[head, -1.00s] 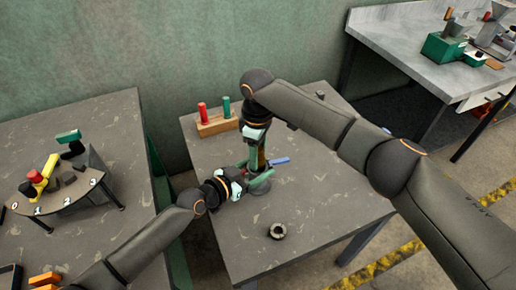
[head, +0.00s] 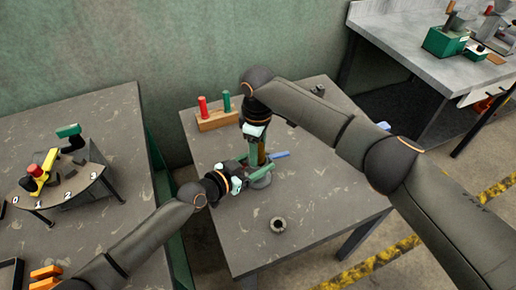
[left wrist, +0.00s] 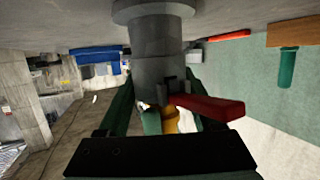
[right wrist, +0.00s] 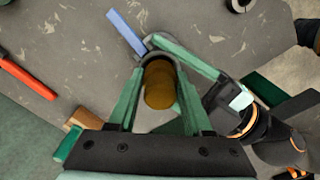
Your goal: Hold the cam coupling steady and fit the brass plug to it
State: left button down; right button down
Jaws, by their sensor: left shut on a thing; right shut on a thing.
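The grey cam coupling (head: 262,182) stands on the table, with a blue lever (head: 279,155). A red lever (left wrist: 210,107) at the coupling shows in the left wrist view. My left gripper (head: 261,171) is shut on the coupling from the side, its green fingers along the body. My right gripper (head: 257,158) points down from above, shut on the brass plug (right wrist: 160,84). The plug is over the coupling's mouth, in line or nearly so. Fingers hide the joint, so I cannot tell whether the plug is inside or how deep.
A wooden rack (head: 217,123) with red and green pegs stands at the table's back left. A dark ring (head: 278,226) lies near the front. A red handle (right wrist: 27,77) shows in the right wrist view. The table's front and right are mostly clear.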

jog(key=shift+f, duration=0.4)
dwell(1.9)
jog(key=shift+r, duration=0.3)
dwell(1.8)
jog(key=shift+c, duration=1.2)
grip_release()
notch_tip(320, 180, up, 12)
pick_arm(q)
grip_release()
